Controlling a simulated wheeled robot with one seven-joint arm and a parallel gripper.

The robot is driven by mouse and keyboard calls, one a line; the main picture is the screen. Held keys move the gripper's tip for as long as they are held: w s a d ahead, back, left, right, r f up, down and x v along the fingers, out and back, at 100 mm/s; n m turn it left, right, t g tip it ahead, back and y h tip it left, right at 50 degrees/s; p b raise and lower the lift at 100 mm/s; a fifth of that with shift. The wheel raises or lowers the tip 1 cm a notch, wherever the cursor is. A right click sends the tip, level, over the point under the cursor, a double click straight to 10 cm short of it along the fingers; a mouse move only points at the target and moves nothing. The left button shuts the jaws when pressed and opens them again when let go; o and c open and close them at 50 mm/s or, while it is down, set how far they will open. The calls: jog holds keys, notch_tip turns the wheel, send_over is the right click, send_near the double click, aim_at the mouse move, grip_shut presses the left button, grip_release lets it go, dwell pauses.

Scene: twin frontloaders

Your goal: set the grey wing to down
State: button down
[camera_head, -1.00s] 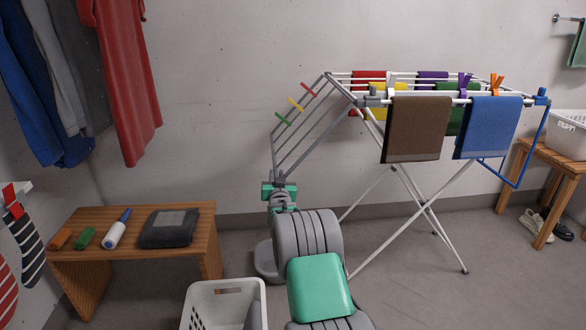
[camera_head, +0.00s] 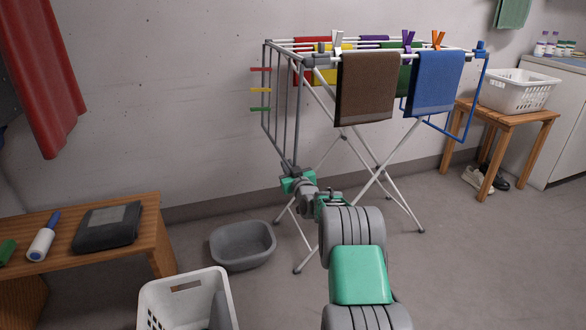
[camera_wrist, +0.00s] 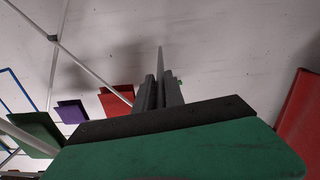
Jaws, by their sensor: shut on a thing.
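The drying rack (camera_head: 318,59) stands by the wall. Its grey wing (camera_head: 298,110), a frame of grey bars, hangs from the left end, close to vertical. Small red, yellow and green strips (camera_head: 260,90) cross its far bar. My gripper (camera_head: 295,174) is at the wing's lower near corner, shut on its bar. In the wrist view my gripper's dark fingers (camera_wrist: 159,92) are together, with a thin grey bar (camera_wrist: 160,58) running out beyond them. The grip point itself is mostly hidden. A blue wing (camera_head: 468,130) hangs at the right end of the rack.
Brown (camera_head: 365,90) and blue (camera_head: 434,85) towels hang on the rack's near side. A grey tub (camera_head: 243,246) and a white basket (camera_head: 187,300) stand left of my arm. A wooden bench (camera_head: 150,215) is at left, a wooden table (camera_head: 520,113) at right.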

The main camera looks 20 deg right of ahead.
jog(key=shift+w+d+r, duration=0.1)
jog(key=shift+d+r, duration=0.1)
jog(key=shift+r, duration=0.5)
jog(key=c, duration=1.8)
grip_release()
jog(key=o, duration=0.4)
jog(key=shift+f, duration=0.25)
jog(key=shift+c, duration=0.2)
jog(key=shift+f, duration=0.1)
jog(key=s+p, duration=0.1)
jog(key=s, duration=0.1)
jog(key=s+p, duration=0.1)
jog(key=s, duration=0.3)
jog(key=shift+s+a+r+p, duration=0.2)
jog(key=shift+s+a+p, duration=0.1)
jog(key=shift+s+p, duration=0.1)
jog(key=shift+s+a+f, duration=0.1)
jog(key=shift+s+f, duration=0.05)
jog(key=shift+s, duration=0.4)
